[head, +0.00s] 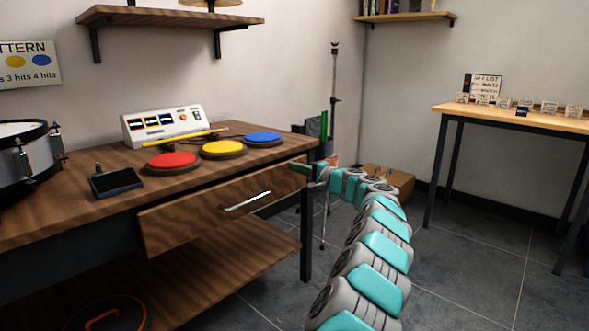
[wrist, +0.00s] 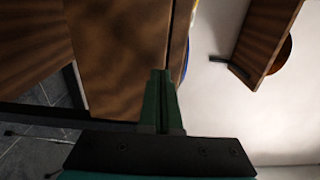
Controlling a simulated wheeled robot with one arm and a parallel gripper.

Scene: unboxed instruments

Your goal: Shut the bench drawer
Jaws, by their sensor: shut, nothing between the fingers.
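The wooden bench drawer (head: 205,221) sits under the front edge of the bench top, with a silver bar handle (head: 247,201) on its front. Its front panel lies close along the bench edge; I cannot tell whether a small gap is left. My gripper (head: 299,166) is at the upper right end of the drawer front, away from the handle. In the wrist view its dark green fingers (wrist: 160,74) are together with nothing between them. Their tips lie in front of the brown drawer panel (wrist: 112,55), close to its top edge; contact is unclear.
A stand (head: 334,100) and a cardboard box (head: 392,180) are behind my arm. Floor is open at right.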

